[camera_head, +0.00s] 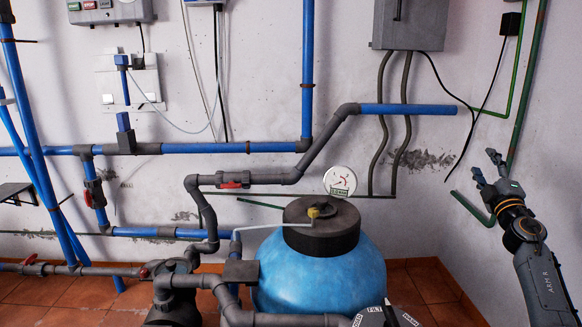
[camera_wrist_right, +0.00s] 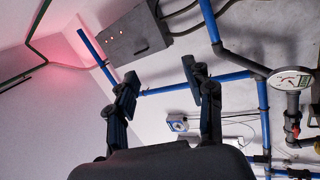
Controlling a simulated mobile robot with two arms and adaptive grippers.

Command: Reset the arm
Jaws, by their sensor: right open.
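My right gripper (camera_head: 485,166) is raised at the right side of the head view, beside the bare grey wall. Its fingers are spread apart with nothing between them. The right wrist view also shows the two dark fingers (camera_wrist_right: 165,82) wide apart and empty, with wall and pipes behind. My right arm (camera_head: 542,275), marked "ARM R", reaches up from the lower right corner. My left gripper does not show in either view.
A blue tank (camera_head: 318,278) with a dark lid stands at the middle bottom, a round gauge (camera_head: 340,181) behind it. Blue and grey pipes (camera_head: 235,147) with red valves fill the left. A grey wall box (camera_head: 409,24) hangs above. Tiled floor (camera_head: 435,285) is clear right of the tank.

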